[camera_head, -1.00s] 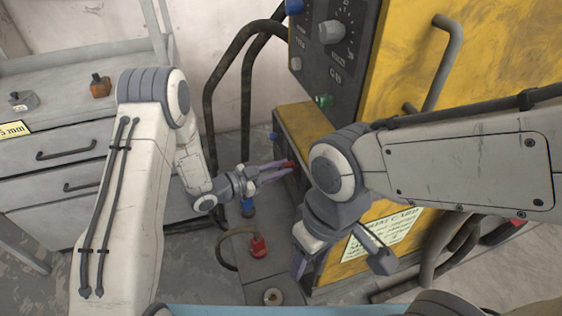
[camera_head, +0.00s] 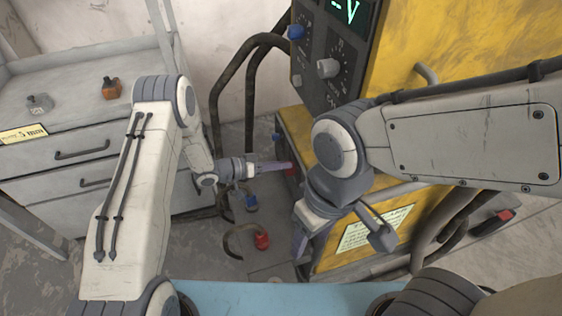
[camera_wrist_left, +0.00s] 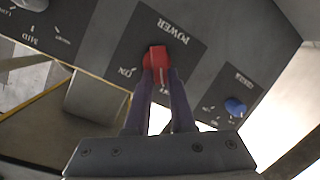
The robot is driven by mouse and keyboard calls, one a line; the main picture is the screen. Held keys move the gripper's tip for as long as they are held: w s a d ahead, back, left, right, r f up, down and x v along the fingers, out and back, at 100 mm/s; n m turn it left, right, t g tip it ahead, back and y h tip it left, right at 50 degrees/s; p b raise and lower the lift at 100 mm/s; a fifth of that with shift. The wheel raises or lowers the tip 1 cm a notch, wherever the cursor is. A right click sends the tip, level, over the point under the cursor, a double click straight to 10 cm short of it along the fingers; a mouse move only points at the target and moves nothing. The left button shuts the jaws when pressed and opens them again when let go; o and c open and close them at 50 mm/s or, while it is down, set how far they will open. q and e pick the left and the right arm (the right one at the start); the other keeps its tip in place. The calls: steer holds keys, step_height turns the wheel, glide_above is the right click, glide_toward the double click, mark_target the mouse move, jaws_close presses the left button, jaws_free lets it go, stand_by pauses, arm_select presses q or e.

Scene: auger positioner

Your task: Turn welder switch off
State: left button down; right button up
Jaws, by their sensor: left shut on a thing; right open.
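The welder (camera_head: 430,50) is a big yellow machine with a dark control panel on the right of the head view. Its red power switch (camera_wrist_left: 158,57) sits on a dark plate lettered POWER in the left wrist view, with ON printed to its left in the picture. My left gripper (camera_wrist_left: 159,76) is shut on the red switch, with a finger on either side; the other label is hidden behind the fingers. In the head view my left gripper (camera_head: 286,167) reaches the welder's lower front, where the switch is mostly hidden. My right gripper (camera_head: 342,243) is open and empty before the welder.
A blue knob (camera_wrist_left: 235,107) sits beside the power plate. A grey drawer cabinet (camera_head: 60,150) stands at left. Dark cables (camera_head: 215,100) hang behind my left arm.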

arm_select(q)
steer(key=shift+w+a+n+g+p, duration=0.15)
steer(key=shift+n+g+p, duration=0.25)
steer(key=shift+n, duration=0.4)
steer(key=shift+w, duration=0.1)
steer(key=c, duration=0.8)
jaws_free()
steer(key=shift+o, duration=0.2)
steer(key=v, duration=1)
steer(key=shift+a, duration=0.2)
steer(key=shift+f, duration=0.15)
